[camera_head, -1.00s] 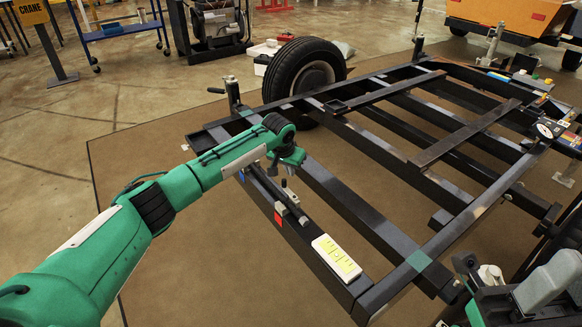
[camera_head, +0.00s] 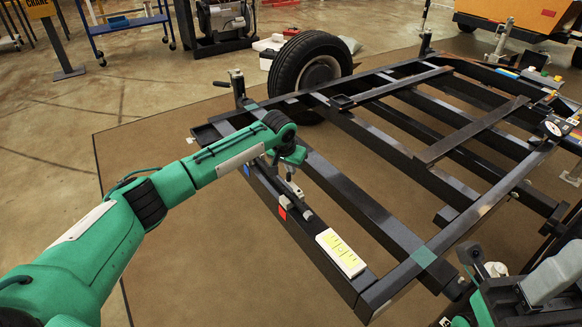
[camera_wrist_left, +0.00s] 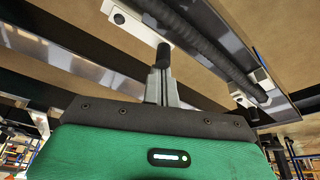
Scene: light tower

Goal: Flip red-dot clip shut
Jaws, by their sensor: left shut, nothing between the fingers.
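A red square marker (camera_head: 282,213) is on the side of the near black frame beam, with a small dark clip-like part (camera_head: 305,215) on the beam top beside it. My left gripper (camera_head: 291,184) is over this beam, just behind the red marker, pointing down, and hides part of the fittings there. In the left wrist view its grey fingers (camera_wrist_left: 162,85) are shut and empty, with a dark rounded end in front of them. A dark ribbed cable (camera_wrist_left: 200,42) runs along the beam, with a light fitting (camera_wrist_left: 243,98) near its end. Whether the clip is open is unclear.
A blue marker (camera_head: 247,170) is farther back on the same beam. A white block with yellow-green labels (camera_head: 340,252) lies on its near end. The black trailer frame (camera_head: 405,240) has open gaps between its bars. A wheel (camera_head: 305,75) stands behind.

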